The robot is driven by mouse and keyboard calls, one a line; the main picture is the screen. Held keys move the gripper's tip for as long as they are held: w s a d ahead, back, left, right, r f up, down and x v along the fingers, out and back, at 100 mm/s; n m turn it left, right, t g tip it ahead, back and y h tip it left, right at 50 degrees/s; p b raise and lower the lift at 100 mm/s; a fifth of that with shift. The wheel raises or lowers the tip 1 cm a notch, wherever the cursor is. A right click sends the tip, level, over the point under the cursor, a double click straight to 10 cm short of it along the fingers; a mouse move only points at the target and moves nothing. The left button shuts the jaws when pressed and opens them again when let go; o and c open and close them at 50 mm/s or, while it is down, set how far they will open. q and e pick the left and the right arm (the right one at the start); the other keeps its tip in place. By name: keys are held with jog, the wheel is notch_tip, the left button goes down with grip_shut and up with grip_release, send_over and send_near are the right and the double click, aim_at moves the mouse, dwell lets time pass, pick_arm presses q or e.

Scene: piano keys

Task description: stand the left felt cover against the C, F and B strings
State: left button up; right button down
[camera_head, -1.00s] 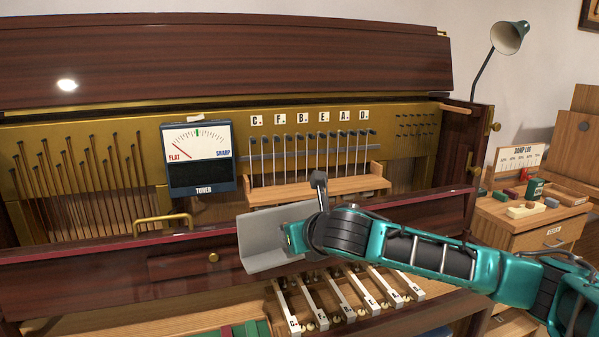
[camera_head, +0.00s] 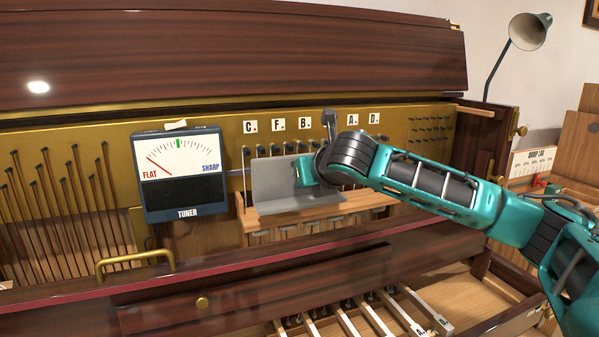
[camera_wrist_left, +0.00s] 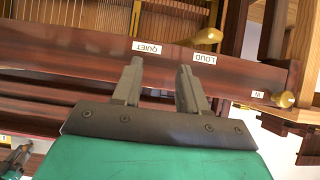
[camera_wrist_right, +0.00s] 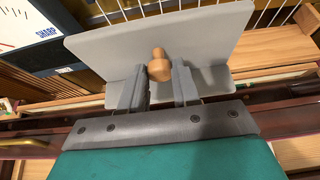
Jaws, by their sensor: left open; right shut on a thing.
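The grey L-shaped felt cover (camera_head: 275,184) stands upright in front of the strings below the C, F and B labels (camera_head: 278,125). Its foot is at the wooden ledge (camera_head: 366,204); I cannot tell whether it rests there or touches the strings. One string (camera_head: 243,180) shows left of it. My right gripper (camera_head: 304,172) is shut on the cover's wooden knob (camera_wrist_right: 159,66), and the cover's back plate (camera_wrist_right: 215,35) shows in the right wrist view. My left gripper (camera_wrist_left: 158,82) is open and empty, facing a dark red rail with QUIET and LOUD labels.
The tuner (camera_head: 180,172) stands just left of the cover. A brass handle (camera_head: 134,263) is at the lower left. The dark wooden rail (camera_head: 230,268) runs in front, with the keys (camera_head: 365,318) below. A lamp (camera_head: 527,32) is at the right.

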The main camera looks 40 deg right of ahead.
jog(key=shift+w+d+f+b, duration=0.15)
jog(key=shift+w+f+b, duration=0.25)
jog(key=shift+w+b, duration=0.2)
jog(key=shift+w+f, duration=0.15)
jog(key=shift+w, duration=0.1)
jog(key=b+x, duration=0.2)
jog(key=shift+w+d+f, duration=0.1)
jog(key=shift+w, duration=0.15)
jog(key=b+x, duration=0.2)
jog(key=x, duration=0.2)
jog(key=shift+w, duration=0.15)
jog(key=shift+f+p, duration=0.3)
jog(key=shift+p, duration=0.05)
pick_arm(q)
jog(key=f, duration=0.1)
jog(key=d+f, duration=0.1)
jog(key=shift+w+d+f, duration=0.1)
jog(key=shift+d+f, duration=0.1)
jog(key=shift+f, duration=0.15)
pick_arm(e)
jog(key=shift+f, duration=0.15)
